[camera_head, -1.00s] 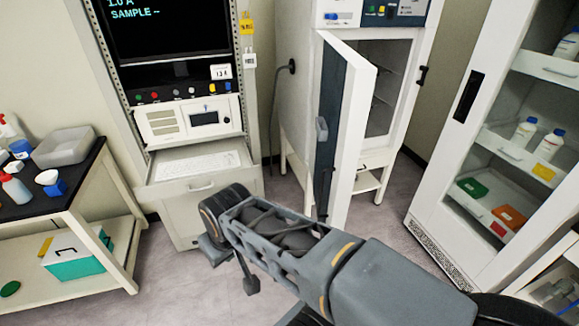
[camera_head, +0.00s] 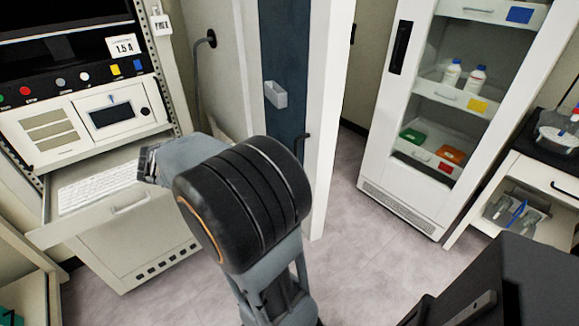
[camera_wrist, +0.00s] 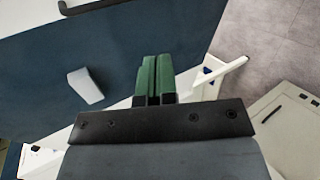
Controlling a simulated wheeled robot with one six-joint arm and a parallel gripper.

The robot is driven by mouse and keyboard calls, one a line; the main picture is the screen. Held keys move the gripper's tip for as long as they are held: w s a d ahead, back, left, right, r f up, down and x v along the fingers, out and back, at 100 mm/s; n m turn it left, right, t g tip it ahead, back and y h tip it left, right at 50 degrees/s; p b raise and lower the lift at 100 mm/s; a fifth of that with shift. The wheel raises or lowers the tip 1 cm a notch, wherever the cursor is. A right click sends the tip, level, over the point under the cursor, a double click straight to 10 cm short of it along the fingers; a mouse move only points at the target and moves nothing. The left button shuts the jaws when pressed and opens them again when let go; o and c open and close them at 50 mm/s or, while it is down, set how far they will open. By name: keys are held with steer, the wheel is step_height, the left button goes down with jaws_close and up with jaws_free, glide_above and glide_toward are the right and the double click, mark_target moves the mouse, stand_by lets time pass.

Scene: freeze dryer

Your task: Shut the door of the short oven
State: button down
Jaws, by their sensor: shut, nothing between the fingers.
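The short oven's door stands open in the head view. My arm hides the panel's lower part. In the wrist view the blue panel (camera_wrist: 90,50) fills the left, with the grey box (camera_wrist: 86,86) on it. My gripper's green fingers (camera_wrist: 158,65) are shut together and empty, in front of the panel; I cannot tell whether they touch it. The fingers are hidden in the head view.
A control rack (camera_head: 85,110) with a pulled-out keyboard drawer (camera_head: 85,210) stands close at the left. A white glass-fronted cabinet (camera_head: 375,150) stands at the right, with a bench (camera_head: 535,175) beyond it. Grey floor (camera_head: 345,260) is clear between the door and cabinet.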

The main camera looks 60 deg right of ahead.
steer(key=w+d+f+m+g+h+b, duration=0.1)
steer(key=w+d+m+g+h+b, duration=0.25)
steer(key=d, duration=0.35)
steer(key=r+b+x, duration=0.1)
steer(key=x, duration=1.2)
steer(key=shift+s+d+r+n+g+h, duration=0.15)
steer(key=shift+s+r+n+g+h, duration=0.25)
steer(key=shift+s, duration=0.25)
steer(key=shift+f, duration=0.1)
